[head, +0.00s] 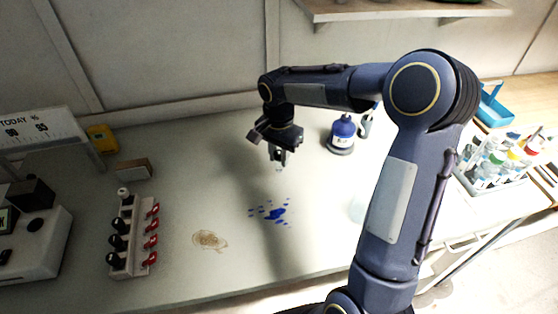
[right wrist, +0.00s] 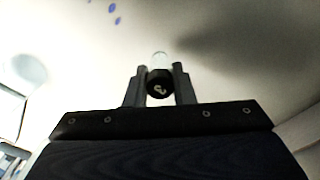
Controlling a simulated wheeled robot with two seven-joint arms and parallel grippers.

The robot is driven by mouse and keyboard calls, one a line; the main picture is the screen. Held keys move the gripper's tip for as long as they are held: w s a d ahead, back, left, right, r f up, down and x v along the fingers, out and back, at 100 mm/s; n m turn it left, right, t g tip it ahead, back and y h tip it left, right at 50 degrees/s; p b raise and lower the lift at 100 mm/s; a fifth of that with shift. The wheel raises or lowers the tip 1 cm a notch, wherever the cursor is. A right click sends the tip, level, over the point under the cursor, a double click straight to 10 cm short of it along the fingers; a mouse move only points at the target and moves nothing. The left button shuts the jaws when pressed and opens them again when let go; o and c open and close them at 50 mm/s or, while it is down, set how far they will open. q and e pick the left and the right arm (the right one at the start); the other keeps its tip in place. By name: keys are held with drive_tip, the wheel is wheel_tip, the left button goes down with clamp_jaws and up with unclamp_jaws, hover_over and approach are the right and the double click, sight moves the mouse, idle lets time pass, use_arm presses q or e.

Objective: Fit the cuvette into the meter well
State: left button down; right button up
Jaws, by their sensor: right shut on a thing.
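My right gripper (head: 279,160) hangs above the middle of the bench. In the right wrist view, its two fingers (right wrist: 159,82) are shut on the cuvette, which shows a round black cap (right wrist: 158,84) with a light mark and a clear end (right wrist: 159,59) beyond it. In the head view, only a small pale tip shows below the fingers. A pale meter (head: 38,250) with a black block on top and a small screen stands at the left edge, partly cut off. Its well cannot be made out. The gripper is well to the right of it. My left gripper is not in view.
A pale rack (head: 130,245) with black knobs and red parts stands right of the meter. Blue spots (head: 276,213) and a brown stain (head: 210,240) mark the bench. A blue-topped bottle (head: 342,132) stands behind; a bottle tray (head: 500,178) is at right.

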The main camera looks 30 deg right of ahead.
sight(279, 163)
drive_tip(key=f, duration=0.3)
drive_tip(key=shift+w+d+f, duration=0.2)
drive_tip(key=shift+w+f, duration=0.05)
drive_tip(key=shift+f, duration=0.2)
drive_tip(key=shift+f, duration=0.2)
drive_tip(key=o, duration=0.9)
drive_tip(key=shift+o, duration=0.2)
drive_tip(key=shift+r, duration=0.15)
